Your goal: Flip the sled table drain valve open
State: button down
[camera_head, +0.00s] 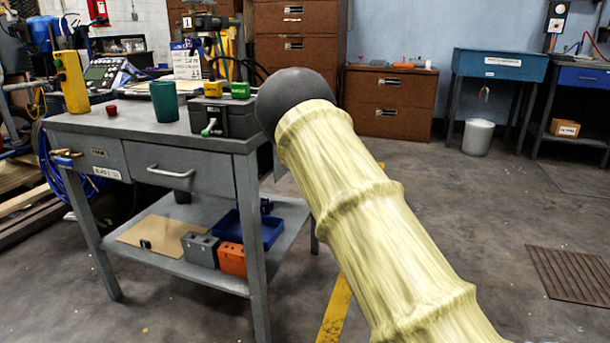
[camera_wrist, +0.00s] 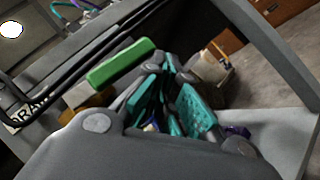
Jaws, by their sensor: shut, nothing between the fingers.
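In the wrist view, a green bar-shaped handle (camera_wrist: 120,65) lies just left of my fingers. A brass-yellow piece (camera_wrist: 88,96) sits at its lower left, beside a partly hidden label (camera_wrist: 28,108) with letters like "DRAIN". Together they look like the drain valve; whether it is open or shut I cannot tell. My gripper (camera_wrist: 168,66), with teal finger pads, is shut and empty, beside the handle; contact is unclear.
A black box (camera_head: 238,117) with a small green-handled lever and a teal cup (camera_head: 164,101) stand on the table. The lower shelf (camera_head: 205,275) holds blue, grey and orange items. Brown drawers (camera_head: 390,100) stand behind.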

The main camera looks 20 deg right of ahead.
dwell(0.7)
jog(key=s+d+f+p, duration=0.1)
jog(key=s+d+f, duration=0.1)
jog(key=f, duration=0.3)
jog(key=s+d+f+p, duration=0.1)
jog(key=s+d+f, duration=0.2)
jog(key=f, duration=0.3)
jog(key=shift+s, duration=0.15)
dwell(0.4)
